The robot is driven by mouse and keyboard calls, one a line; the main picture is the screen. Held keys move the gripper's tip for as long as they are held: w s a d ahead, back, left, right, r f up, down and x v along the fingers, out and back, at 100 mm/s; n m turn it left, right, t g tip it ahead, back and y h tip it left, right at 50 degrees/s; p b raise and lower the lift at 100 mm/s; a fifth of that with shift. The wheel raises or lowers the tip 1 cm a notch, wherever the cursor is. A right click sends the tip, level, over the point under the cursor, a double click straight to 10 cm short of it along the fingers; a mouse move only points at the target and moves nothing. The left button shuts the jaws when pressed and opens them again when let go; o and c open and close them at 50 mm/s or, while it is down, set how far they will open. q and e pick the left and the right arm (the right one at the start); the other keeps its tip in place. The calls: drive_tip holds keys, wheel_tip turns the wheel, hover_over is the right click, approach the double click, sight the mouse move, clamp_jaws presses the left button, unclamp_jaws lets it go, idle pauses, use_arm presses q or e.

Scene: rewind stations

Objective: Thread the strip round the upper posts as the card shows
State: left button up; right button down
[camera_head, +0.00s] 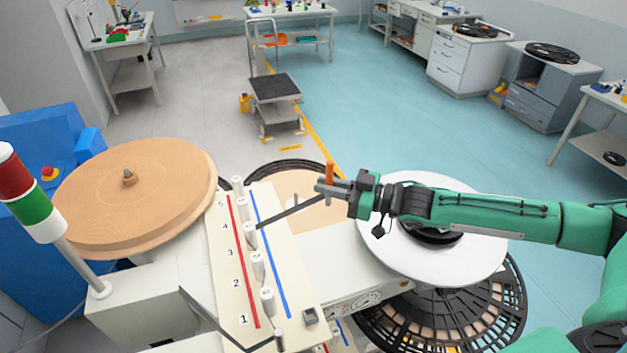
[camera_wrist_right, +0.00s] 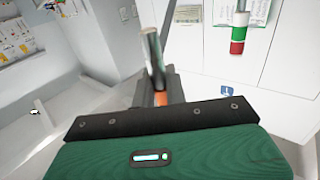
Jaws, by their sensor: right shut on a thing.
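My right gripper (camera_head: 322,188) reaches in from the right and is shut on an upright orange piece (camera_head: 330,168) at the end of the dark strip (camera_head: 290,212). The strip runs from there down-left to the posts on the cream panel (camera_head: 285,255). Pale posts (camera_head: 258,265) stand in a row between a red line and a blue line, beside numbers 1 to 5. Which side of the upper posts (camera_head: 237,184) the strip passes is too small to tell. In the right wrist view, orange (camera_wrist_right: 162,97) shows at the jaws behind a metal cylinder (camera_wrist_right: 154,55). My left gripper is out of view.
A large tan disc (camera_head: 140,200) lies left of the panel, and a white disc (camera_head: 470,235) right of it, under my right arm. A red, white and green signal light (camera_head: 28,200) stands at the left. Printed sheets (camera_wrist_right: 190,12) hang in the wrist view; their content is unreadable.

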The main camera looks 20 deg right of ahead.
drive_tip(key=s+d, duration=0.5)
drive_tip(key=d, duration=0.8)
drive_tip(key=s+d, duration=0.5)
drive_tip(key=d, duration=0.8)
drive_tip(key=shift+d+r, duration=0.35)
drive_tip(key=shift+r, duration=0.1)
drive_tip(key=shift+f, duration=0.25)
drive_tip(key=shift+f+b, duration=1.25)
drive_tip(key=shift+f, duration=0.7)
